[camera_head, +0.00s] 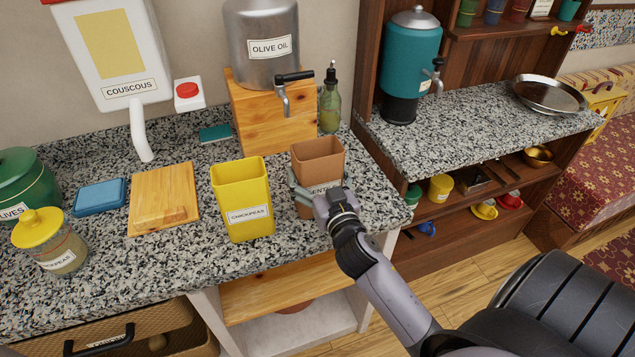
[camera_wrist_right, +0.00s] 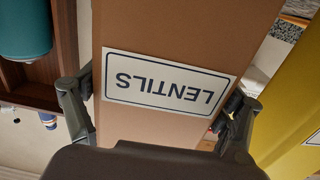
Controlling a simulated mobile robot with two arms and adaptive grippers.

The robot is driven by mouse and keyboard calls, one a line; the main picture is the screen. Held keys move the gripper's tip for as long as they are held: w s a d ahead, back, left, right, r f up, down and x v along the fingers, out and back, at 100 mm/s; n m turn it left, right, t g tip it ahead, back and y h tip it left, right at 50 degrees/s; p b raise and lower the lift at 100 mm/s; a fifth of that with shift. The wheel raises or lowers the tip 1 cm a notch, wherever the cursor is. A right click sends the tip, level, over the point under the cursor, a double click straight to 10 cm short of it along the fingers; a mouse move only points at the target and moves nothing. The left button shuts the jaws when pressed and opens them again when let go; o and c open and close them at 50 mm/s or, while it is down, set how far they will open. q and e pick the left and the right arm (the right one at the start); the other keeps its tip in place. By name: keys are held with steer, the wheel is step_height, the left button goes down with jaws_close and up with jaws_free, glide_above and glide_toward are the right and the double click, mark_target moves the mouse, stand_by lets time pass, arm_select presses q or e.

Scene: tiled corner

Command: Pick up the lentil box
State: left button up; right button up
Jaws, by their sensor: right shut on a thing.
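The lentil box (camera_head: 318,153) is a tan-brown open-topped box near the front edge of the granite counter, right of the yellow chickpeas box (camera_head: 241,194). It looks upright; I cannot tell whether its base touches the counter. My right gripper (camera_head: 317,194) is shut on it from the front, partly covering its label. In the right wrist view, the lentil box (camera_wrist_right: 180,40) fills the middle with its LENTILS label upside down, and the fingers of my right gripper (camera_wrist_right: 155,110) lie along its two sides. My left gripper is not in view.
The chickpeas box stands close on the left. Behind are a wooden stand (camera_head: 265,115) with an olive oil dispenser (camera_head: 262,45) and a green bottle (camera_head: 330,103). A cutting board (camera_head: 163,198) lies farther left. A lower shelf unit (camera_head: 480,135) stands right.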

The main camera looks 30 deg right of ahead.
steer(key=shift+c, duration=0.3)
steer(key=shift+r, duration=0.15)
step_height(320, 180, up, 20)
steer(key=p, duration=0.2)
stand_by(0.8)
